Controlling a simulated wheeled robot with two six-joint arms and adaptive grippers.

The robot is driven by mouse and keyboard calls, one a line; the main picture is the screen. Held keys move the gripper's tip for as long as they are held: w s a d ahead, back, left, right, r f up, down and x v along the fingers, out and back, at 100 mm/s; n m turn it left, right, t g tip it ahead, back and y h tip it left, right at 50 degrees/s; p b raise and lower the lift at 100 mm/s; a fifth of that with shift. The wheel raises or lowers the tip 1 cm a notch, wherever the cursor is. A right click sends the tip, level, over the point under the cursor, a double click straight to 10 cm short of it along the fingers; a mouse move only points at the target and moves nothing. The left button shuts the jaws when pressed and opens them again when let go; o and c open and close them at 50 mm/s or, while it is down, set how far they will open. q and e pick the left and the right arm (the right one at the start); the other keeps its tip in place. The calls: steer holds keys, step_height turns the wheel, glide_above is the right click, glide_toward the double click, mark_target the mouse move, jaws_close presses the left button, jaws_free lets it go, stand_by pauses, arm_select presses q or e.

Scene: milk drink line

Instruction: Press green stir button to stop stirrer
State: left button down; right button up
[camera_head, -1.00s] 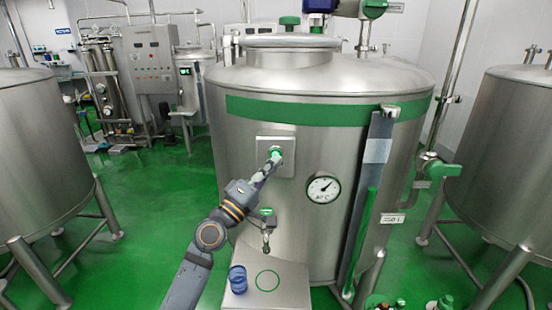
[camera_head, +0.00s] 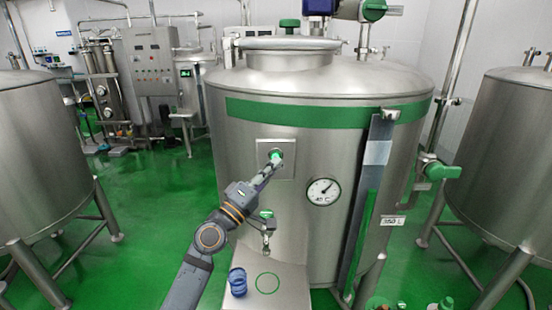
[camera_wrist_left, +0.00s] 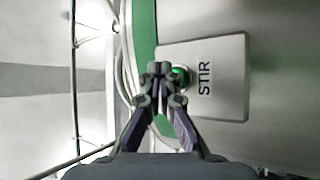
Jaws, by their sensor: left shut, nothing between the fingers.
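The green stir button (camera_head: 275,153) sits on a square metal plate (camera_head: 290,172) on the front of the large steel tank (camera_head: 240,140). In the left wrist view the plate (camera_wrist_left: 232,100) carries the word STIR, and the green button (camera_wrist_left: 180,73) shows partly behind my fingers. My left gripper (camera_head: 272,161) is shut and empty, its fingertips at the button; it also shows in the left wrist view (camera_wrist_left: 160,70). I cannot tell whether the tips touch the button. My right gripper is not in view.
Below the plate are a small tap (camera_head: 266,225) with a green handle and a metal shelf (camera_head: 290,290) with a green ring mark. A blue cup (camera_head: 238,281) stands on the shelf's left. A round gauge (camera_head: 323,191) is to the right. Other tanks flank this one.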

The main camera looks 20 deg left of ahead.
arm_select(q)
steer(key=shift+w, duration=0.1)
steer(key=shift+w+a, duration=0.15)
steer(key=shift+w, duration=0.25)
steer(key=shift+w+a+b, duration=0.1)
steer(key=shift+w+b, duration=0.3)
steer(key=shift+b, duration=0.15)
stand_by(0.6)
steer(key=shift+s+d, duration=0.25)
steer(key=shift+s, duration=0.7)
steer(key=shift+p, duration=0.3)
steer(key=s, duration=0.2)
steer(key=s+d, duration=0.1)
steer(key=s+p, duration=0.1)
steer(key=s, duration=0.1)
steer(key=shift+s+d, duration=0.3)
steer(key=shift+s, duration=0.05)
